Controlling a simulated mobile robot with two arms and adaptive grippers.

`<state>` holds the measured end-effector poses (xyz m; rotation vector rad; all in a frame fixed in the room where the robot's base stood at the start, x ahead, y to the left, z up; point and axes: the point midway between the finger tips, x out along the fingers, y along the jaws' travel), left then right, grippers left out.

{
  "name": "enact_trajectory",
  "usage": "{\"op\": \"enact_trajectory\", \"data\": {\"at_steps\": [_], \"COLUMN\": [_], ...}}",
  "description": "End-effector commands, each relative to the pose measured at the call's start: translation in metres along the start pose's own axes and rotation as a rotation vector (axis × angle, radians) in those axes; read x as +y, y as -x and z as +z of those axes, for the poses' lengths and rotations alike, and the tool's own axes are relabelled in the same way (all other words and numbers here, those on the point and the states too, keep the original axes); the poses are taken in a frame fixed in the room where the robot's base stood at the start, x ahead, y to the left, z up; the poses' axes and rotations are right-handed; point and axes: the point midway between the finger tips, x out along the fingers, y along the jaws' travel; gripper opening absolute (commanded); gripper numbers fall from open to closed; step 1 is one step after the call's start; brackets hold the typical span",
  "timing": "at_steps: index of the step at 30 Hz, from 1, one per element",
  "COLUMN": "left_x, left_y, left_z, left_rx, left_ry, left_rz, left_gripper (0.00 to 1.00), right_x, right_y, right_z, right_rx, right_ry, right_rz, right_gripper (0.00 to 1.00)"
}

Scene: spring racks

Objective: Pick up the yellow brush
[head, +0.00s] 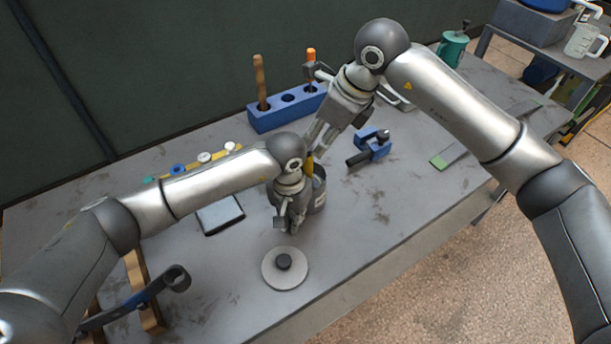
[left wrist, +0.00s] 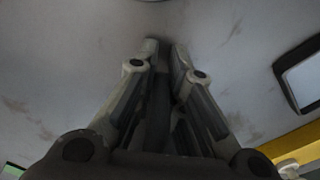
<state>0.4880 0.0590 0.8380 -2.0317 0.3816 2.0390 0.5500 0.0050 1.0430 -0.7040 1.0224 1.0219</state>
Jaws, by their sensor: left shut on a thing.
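A yellow piece, likely the yellow brush (head: 309,164), shows at the mouth of a dark grey can (head: 319,190) on the bench. Most of it is hidden by the can and my arms. My left gripper (head: 290,222) is low at the can's near left side and shut on what looks like the can. In the left wrist view its fingers (left wrist: 163,50) are close together, and what they grip is hard to make out. My right gripper (head: 316,143) points down just above the yellow piece. Its fingertips are too small and overlapped to tell whether they are open.
A blue block with holes (head: 277,112) holds two handled tools behind the can. A blue clamp-like tool (head: 371,148) lies to the right. A round grey disc with a black knob (head: 285,268) lies in front. A flat tray (head: 220,214) lies left. The bench's right part is mostly clear.

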Motion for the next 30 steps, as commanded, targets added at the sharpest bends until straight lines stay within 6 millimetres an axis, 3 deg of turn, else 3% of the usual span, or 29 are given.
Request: {"op": "enact_trajectory", "data": {"at_steps": [8,17,24,30], "left_x": [-0.001,-0.001,0.0,0.0], "left_y": [-0.001,0.0,0.0,0.0], "left_z": [0.0,0.0,0.0,0.0], "left_rx": [-0.002,-0.001,0.0,0.0], "left_ry": [0.002,0.001,0.001,0.001], "left_rz": [-0.001,-0.001,-0.001,-0.001], "left_gripper": [0.0,0.0,0.0,0.0], "right_x": [0.0,0.0,-0.002,-0.002], "right_y": [-0.019,-0.063,-0.064,-0.063], "right_z": [0.001,-0.001,0.001,0.002], "right_rx": [0.0,0.008,0.002,0.001], "right_ry": [-0.002,-0.004,-0.003,-0.003], "right_rz": [0.001,0.005,0.001,0.0], "right_gripper": [0.28,0.28,0.28,0.03]}}
